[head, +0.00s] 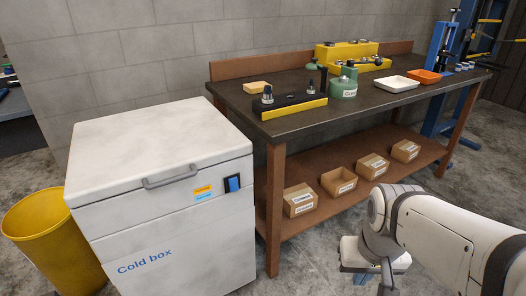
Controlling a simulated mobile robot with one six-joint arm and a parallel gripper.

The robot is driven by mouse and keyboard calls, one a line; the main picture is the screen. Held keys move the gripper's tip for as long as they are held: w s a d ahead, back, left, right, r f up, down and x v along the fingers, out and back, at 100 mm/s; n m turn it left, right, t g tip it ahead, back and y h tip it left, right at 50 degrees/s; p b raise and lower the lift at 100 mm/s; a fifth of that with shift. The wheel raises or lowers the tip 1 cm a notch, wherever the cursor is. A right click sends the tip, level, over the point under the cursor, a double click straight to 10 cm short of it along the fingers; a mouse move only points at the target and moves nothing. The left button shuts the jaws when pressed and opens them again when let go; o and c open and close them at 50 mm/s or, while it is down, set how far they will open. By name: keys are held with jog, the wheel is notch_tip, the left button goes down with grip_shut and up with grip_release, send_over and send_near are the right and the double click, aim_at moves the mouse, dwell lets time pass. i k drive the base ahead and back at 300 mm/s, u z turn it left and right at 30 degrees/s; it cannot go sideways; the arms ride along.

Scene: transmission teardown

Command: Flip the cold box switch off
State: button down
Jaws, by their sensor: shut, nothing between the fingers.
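The cold box (155,205) is a white chest at the left with a closed lid and a grey handle (170,177). Its name is printed in blue on the front. The switch (232,184) is a small blue rocker in a dark frame at the upper right of the front face, beside an orange and a blue label (202,192). Its on or off position is too small to tell. My arm comes in from the lower right. My gripper (387,288) points down at the bottom edge, well right of the switch and apart from it; its fingertips are cut off or hard to see.
A workbench (400,98) stands right of the cold box, with tools, a white tray (397,84) and an orange tray (423,77) on top. Several cardboard boxes (338,181) sit on its lower shelf. A yellow bin (55,245) stands at the left. Floor in front is clear.

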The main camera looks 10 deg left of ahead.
aim_at(232, 182)
jog(key=z, duration=0.05)
jog(key=k, duration=0.95)
jog(key=u, duration=0.6)
jog(key=i, duration=1)
jog(key=u, duration=0.05)
